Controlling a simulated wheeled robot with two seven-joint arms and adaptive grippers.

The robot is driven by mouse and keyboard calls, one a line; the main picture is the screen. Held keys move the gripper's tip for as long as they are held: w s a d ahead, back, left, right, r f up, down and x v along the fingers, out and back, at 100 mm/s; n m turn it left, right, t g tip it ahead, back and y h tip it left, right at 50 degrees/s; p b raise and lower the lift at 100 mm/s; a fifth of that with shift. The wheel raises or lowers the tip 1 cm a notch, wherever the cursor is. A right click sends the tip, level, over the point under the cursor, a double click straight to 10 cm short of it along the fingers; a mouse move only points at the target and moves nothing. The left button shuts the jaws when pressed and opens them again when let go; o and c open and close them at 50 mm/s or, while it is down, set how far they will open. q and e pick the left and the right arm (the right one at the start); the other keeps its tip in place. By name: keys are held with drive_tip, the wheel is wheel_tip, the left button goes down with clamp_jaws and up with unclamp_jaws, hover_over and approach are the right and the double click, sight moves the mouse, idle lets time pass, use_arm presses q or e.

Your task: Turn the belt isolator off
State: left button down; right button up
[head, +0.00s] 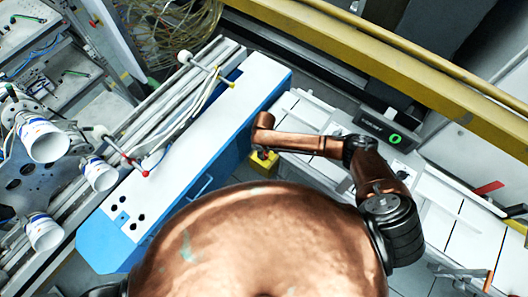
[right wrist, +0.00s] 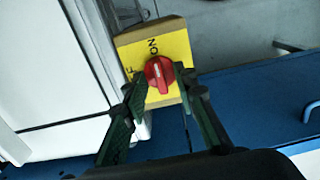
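The belt isolator shows in the right wrist view as a yellow plate (right wrist: 131,54) with a red rotary knob (right wrist: 160,74) on it. The word ON is printed just above the knob, and a letter F shows to its left. The knob's pale mark points up toward ON. My right gripper (right wrist: 161,80) has a fingertip close against each side of the knob and looks shut on it. In the head view the isolator's yellow box (head: 265,168) is partly hidden under my right gripper (head: 263,153). My left gripper is not in view.
A long blue and white machine housing (head: 190,150) lies left of the isolator. White cups (head: 42,138) sit on a rotary fixture at the far left. A yellow beam (head: 390,62) crosses the upper right. A black panel with a green ring (head: 394,139) stands beyond my right arm.

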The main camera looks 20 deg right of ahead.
drive_tip(key=shift+c, duration=1)
clamp_jaws()
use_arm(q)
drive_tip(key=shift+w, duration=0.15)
